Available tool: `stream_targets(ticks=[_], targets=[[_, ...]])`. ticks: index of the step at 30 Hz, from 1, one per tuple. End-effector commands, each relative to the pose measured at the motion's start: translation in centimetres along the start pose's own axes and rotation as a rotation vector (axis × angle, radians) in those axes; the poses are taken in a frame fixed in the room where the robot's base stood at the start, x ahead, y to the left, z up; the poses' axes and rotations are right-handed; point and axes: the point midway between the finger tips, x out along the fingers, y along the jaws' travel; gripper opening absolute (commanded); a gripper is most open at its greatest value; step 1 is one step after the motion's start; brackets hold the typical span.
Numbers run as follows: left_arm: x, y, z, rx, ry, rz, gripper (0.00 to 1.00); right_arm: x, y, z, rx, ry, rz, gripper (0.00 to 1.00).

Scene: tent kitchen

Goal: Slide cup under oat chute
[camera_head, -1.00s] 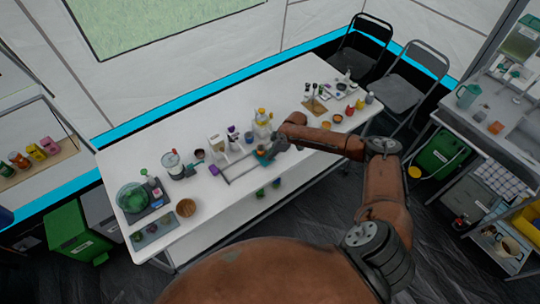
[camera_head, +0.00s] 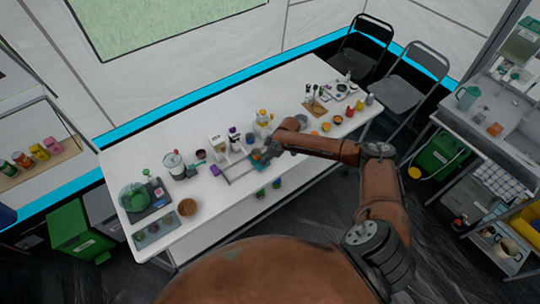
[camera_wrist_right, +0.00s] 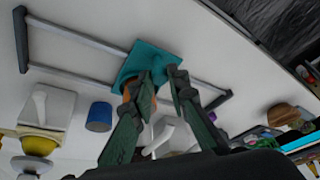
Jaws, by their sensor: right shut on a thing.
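A teal sliding carriage (camera_head: 257,157) sits on a grey two-bar rail (camera_head: 238,170) at the table's front edge, near the rail's right end. In the right wrist view the carriage (camera_wrist_right: 150,58) carries an orange cup (camera_wrist_right: 127,88), partly hidden by a finger. My right gripper (camera_wrist_right: 160,76) is shut at the carriage, its fingertips against it; the exact part gripped is hidden. Pale dispensers stand behind the rail: a white one (camera_head: 217,143), a purple-topped one (camera_head: 234,138) and a yellow-topped one (camera_head: 262,119). I cannot tell which is the oat chute. My left gripper is out of view.
A purple block (camera_head: 214,170) is by the rail's left end. A blue cylinder (camera_wrist_right: 99,116) stands behind the rail. A brown bowl (camera_head: 187,207) and a green-filled bowl (camera_head: 133,197) are at the left. Bare white table lies behind the dispensers.

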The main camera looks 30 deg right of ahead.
Motion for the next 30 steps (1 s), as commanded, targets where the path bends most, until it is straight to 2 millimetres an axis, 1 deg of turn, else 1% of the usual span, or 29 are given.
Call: stream_targets(ticks=[1, 6, 12, 15, 18, 22, 30], targets=[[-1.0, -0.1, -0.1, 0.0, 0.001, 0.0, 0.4, 0.0, -1.1, -1.1, -0.003, 0.003, -0.006, 0.0], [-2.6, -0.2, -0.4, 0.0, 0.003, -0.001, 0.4, 1.1, -3.9, -3.7, -0.002, 0.004, -0.005, 0.0], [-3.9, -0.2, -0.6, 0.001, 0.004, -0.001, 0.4, 2.3, -6.8, -6.4, -0.002, 0.002, -0.005, 0.0], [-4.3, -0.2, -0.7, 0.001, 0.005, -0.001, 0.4, 2.8, -8.0, -7.4, -0.002, 0.002, -0.004, 0.0], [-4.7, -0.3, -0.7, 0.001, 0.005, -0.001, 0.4, 3.2, -8.9, -8.2, -0.001, 0.002, -0.004, 0.0], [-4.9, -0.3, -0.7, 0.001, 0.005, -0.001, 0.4, 3.5, -9.6, -8.9, -0.001, 0.002, -0.002, 0.0], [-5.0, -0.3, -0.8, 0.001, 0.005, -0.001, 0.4, 3.8, -10.0, -9.3, 0.0, 0.003, -0.002, 0.0]])
